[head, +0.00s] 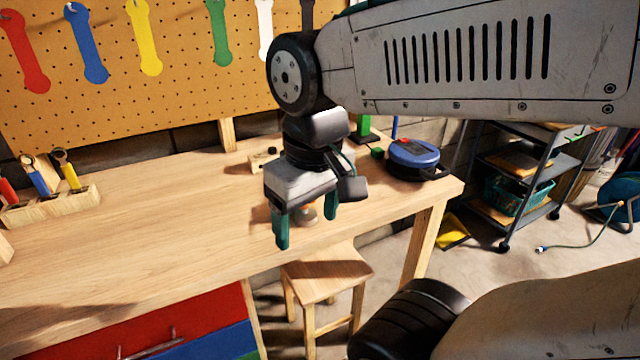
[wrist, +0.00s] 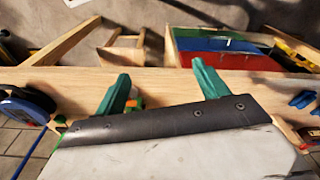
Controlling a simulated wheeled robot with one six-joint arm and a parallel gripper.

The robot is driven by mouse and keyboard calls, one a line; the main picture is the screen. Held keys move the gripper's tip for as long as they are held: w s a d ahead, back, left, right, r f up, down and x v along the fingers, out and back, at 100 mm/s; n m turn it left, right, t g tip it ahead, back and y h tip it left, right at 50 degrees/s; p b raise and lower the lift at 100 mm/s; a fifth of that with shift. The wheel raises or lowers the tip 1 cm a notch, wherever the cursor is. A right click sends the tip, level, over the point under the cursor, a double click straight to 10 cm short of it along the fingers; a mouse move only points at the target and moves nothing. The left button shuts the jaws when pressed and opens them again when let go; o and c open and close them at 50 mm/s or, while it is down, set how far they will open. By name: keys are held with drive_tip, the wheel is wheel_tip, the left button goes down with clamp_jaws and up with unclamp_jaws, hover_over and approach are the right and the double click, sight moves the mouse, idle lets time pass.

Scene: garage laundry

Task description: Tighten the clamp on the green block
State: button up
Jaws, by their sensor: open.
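My gripper (head: 306,228) points down over the right part of the workbench (head: 150,225), its two teal fingers apart. A small round tan and orange piece (head: 307,213) shows between the fingers, partly hidden by them. In the wrist view, an orange and green piece (wrist: 135,103) shows beside the left finger of my gripper (wrist: 160,72); it may be part of the clamp and green block, but most of it is hidden. I cannot tell whether a finger touches it. A small green block (head: 377,153) lies on the bench behind the gripper, to its right.
A blue round device (head: 414,158) stands at the bench's right end. A pale wooden piece (head: 264,158) lies behind the gripper. A wooden stool (head: 326,272) stands by the front edge. A tool rack (head: 50,205) is at left; the bench middle is clear.

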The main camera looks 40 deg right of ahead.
drive_tip(key=w+d+m, duration=0.2)
drive_tip(key=w+d, duration=0.3)
drive_tip(key=w, duration=0.4)
drive_tip(key=m+g, duration=0.1)
hover_over(306, 210)
drive_tip(key=f, duration=0.5)
drive_tip(key=shift+w+f, duration=0.15)
drive_tip(key=shift+w, duration=0.2)
wheel_tip(306, 210, down, 7)
drive_tip(key=shift+r, duration=0.1)
drive_tip(key=shift+f, duration=0.35)
drive_tip(key=c, duration=1)
